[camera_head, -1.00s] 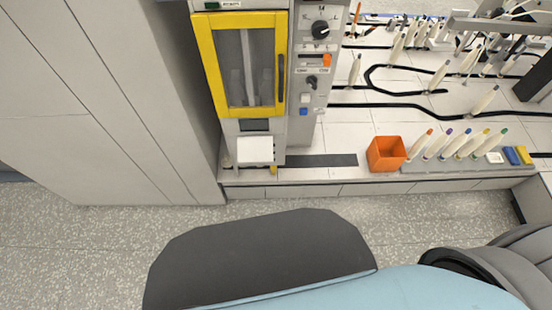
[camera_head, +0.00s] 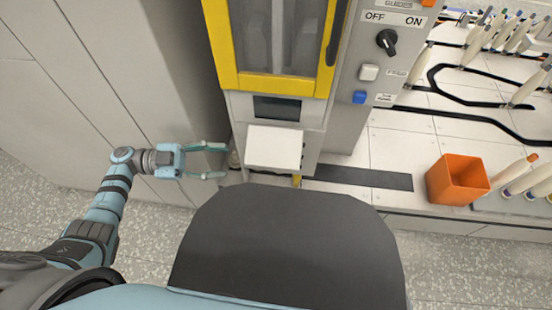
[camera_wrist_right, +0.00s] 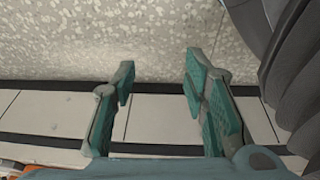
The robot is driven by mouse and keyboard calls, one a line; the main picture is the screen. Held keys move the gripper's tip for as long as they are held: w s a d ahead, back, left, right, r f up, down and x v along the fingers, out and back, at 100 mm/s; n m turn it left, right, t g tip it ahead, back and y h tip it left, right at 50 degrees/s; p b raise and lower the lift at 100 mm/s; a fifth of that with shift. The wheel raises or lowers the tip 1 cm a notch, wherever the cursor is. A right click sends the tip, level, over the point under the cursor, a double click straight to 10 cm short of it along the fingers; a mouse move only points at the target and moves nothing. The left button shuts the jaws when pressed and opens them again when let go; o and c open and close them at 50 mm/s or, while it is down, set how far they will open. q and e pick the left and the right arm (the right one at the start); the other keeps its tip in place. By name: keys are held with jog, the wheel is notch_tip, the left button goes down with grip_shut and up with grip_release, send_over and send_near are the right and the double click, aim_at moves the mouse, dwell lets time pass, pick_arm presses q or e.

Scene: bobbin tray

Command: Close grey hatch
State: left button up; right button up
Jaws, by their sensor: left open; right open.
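The hatch (camera_head: 274,148) is a pale grey-white flap low on the front of the machine in the head view. It sticks out flat below a dark rectangular opening (camera_head: 277,108), so it stands open. My left gripper (camera_head: 222,161) is open and empty, just left of the flap and apart from it, fingers pointing right. My right gripper (camera_wrist_right: 160,72) shows only in the right wrist view. It is open with nothing between its fingers, over the floor and a pale tiled edge.
Above the opening is a yellow-framed window door (camera_head: 278,85). A control panel with a black knob (camera_head: 387,41) and blue button (camera_head: 359,97) is to its right. An orange bin (camera_head: 457,180) and several bobbins stand on the right. A tall grey cabinet (camera_head: 135,75) is at left.

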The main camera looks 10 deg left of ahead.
aim_at(274, 161)
pick_arm(q)
jog(key=d, duration=0.4)
jog(key=w+d, duration=0.1)
jog(key=d, duration=0.7)
jog(key=shift+w+d+r+b, duration=0.3)
jog(key=shift+w+d, duration=0.05)
jog(key=shift+d, duration=0.5)
pick_arm(e)
jog(key=shift+w+a+r, duration=0.1)
jog(key=shift+w+r, duration=0.1)
jog(key=shift+r, duration=0.9)
pick_arm(q)
jog(key=shift+o, duration=0.2)
